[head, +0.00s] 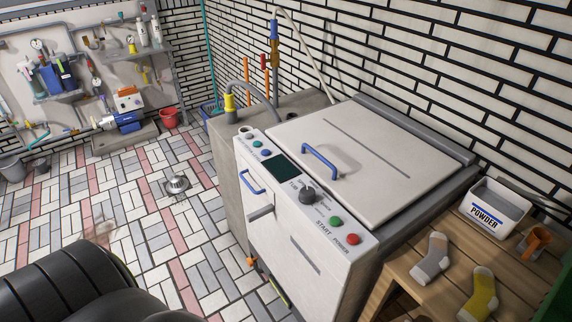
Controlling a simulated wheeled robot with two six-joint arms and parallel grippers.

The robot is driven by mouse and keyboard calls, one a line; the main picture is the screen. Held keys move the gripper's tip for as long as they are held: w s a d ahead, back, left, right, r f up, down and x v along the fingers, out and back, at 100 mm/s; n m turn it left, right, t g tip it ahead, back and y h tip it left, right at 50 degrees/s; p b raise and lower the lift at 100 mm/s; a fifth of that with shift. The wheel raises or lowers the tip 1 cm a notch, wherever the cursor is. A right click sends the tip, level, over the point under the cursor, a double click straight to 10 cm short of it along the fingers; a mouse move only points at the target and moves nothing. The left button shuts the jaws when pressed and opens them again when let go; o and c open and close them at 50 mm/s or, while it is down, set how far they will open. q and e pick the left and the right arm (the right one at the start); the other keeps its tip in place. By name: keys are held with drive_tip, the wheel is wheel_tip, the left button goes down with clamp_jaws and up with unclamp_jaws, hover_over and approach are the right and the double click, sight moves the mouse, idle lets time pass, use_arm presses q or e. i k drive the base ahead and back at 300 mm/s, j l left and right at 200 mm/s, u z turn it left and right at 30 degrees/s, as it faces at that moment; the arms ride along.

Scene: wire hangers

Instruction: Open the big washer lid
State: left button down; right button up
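The big washer (290,250) is a white and grey machine right of the middle in the head view. Its large white lid (365,165) lies flat and shut on top. A blue bar handle (321,161) stands on the lid's near left part. The sloped control panel (290,185) in front of the lid has a dark screen, a dark knob and coloured buttons. A second blue handle (252,182) is on the front, below the panel. Neither of my grippers shows in this view.
A wooden table (410,270) to the right holds a powder box (494,208), two socks and an orange scoop (537,241). A grey hose (262,93) and pipes stand behind the washer. The tiled floor (140,220) to the left is mostly clear, with a drain.

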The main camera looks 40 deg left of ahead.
sight(375, 168)
drive_tip(key=j+u, duration=0.15)
drive_tip(key=u, duration=0.2)
drive_tip(key=j+u, duration=0.2)
drive_tip(key=u, duration=0.15)
drive_tip(key=j+u, duration=0.2)
drive_tip(key=u, duration=0.15)
